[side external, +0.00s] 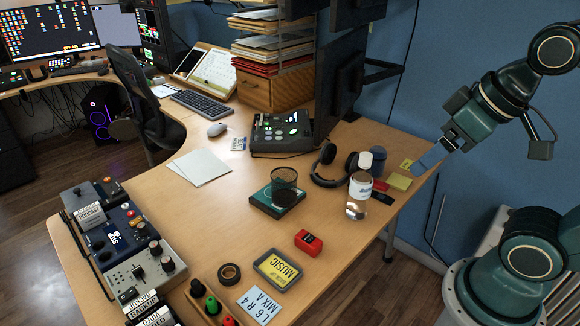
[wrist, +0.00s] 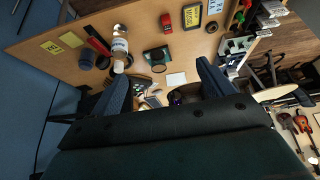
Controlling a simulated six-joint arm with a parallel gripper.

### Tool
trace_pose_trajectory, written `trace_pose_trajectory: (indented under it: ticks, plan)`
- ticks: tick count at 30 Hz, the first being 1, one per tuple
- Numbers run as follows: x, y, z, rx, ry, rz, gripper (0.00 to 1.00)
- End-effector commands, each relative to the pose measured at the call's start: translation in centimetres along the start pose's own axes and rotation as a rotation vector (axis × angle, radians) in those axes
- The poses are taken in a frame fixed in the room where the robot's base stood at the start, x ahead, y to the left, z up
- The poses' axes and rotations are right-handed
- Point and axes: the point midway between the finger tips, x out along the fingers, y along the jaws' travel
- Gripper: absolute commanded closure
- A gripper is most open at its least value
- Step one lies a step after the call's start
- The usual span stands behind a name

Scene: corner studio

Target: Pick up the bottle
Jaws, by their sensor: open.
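The bottle (side external: 357,204) is clear with a white label and stands upright near the desk's right edge in the side external view. It also shows in the wrist view (wrist: 119,46), in the upper left. My gripper (side external: 428,159) is raised in the air to the right of the bottle and higher than it, clear of the desk. In the wrist view my gripper (wrist: 160,80) has its two blue fingers spread wide apart with nothing between them close by. The bottle is well beyond the fingers and apart from them.
Headphones (side external: 328,165) lie just left of the bottle, and a blue container (side external: 379,168) stands behind it. A dark glass on a green block (side external: 283,188) sits further left. A red object (side external: 308,242) lies in front. The desk's middle (side external: 225,215) has bare room.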

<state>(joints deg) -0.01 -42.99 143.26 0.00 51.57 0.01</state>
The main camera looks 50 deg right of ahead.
Motion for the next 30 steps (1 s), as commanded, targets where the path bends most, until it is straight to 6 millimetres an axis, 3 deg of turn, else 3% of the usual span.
trace_pose_trajectory:
  ticks: [14, 18, 30]
  plan:
    - [0.00, 0.00, -0.02, 0.000, 0.000, 0.000, 0.19]
    - [0.00, 0.00, -0.02, 0.000, 0.000, 0.000, 0.43]
    - [0.00, 0.09, -0.29, 0.018, -0.005, 0.002, 0.43]
